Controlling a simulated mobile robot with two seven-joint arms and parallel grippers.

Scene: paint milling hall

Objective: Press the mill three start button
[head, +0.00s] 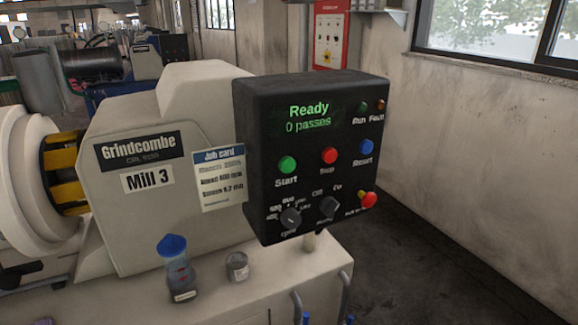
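The green Start button (287,164) is at the left of the button row. A red Stop button (329,155) and a blue Reset button (366,146) sit to its right. The display (309,119) reads "Ready" and "0 passes" in green. Nothing covers the Start button. Neither gripper shows in the head view.
A red emergency knob (368,200) and two dials (291,218) sit below the buttons. A blue-capped bottle (176,268) and a small grey jar (237,267) stand on the machine's ledge. Grey pipe handles (345,293) rise in front. Floor at the right is clear.

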